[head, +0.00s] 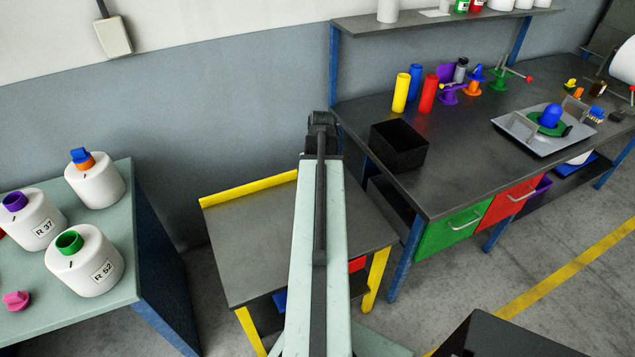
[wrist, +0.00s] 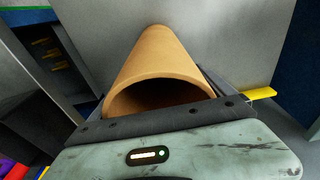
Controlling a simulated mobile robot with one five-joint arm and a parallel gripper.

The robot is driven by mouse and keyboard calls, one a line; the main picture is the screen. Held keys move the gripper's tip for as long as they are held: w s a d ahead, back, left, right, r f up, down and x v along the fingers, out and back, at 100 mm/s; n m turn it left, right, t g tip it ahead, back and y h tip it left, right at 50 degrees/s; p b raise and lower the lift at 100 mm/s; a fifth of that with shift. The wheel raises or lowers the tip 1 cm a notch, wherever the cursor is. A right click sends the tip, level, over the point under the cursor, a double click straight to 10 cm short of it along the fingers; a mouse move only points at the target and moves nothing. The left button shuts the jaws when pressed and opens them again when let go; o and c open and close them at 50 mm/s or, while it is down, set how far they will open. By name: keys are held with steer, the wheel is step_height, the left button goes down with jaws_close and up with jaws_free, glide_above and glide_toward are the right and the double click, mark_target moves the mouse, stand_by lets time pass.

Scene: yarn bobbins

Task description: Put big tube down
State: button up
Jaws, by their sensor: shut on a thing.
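The big tube (wrist: 158,62) is a tan, hollow cone in the wrist view. Its wide open end faces the camera and its narrow end points away, towards the top of the picture. My gripper (wrist: 160,116) is shut on it near the wide end; the fingertips are largely hidden by the tube. In the head view my raised arm hides the tube and the gripper. I cannot tell whether the tube touches any surface.
A low grey table (head: 255,250) with yellow edging lies beneath my arm. A workbench (head: 450,155) on the right bears a black open box (head: 398,147), coloured tubes and a grey tray (head: 512,126). A green table (head: 135,240) with white bobbins stands left.

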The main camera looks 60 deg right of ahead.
steer(key=o, duration=1.7)
steer(key=r+p, duration=0.8)
steer(key=s+a+r+p, duration=0.1)
steer(key=r+p, duration=0.3)
steer(key=shift+s+r, duration=0.1)
steer(key=shift+d, duration=0.1)
steer(key=w+a+n, duration=0.3)
steer(key=w+a, duration=1.6)
steer(key=a, duration=0.3)
steer(key=w+a+n, duration=0.1)
steer(key=a, duration=0.9)
steer(key=w+a+n, duration=0.1)
steer(key=w+a, duration=0.1)
steer(key=a, duration=0.8)
steer(key=w+a+n+g, duration=0.1)
steer(key=w+a+n, duration=0.1)
steer(key=a, duration=0.8)
steer(key=shift+a+y, duration=0.4)
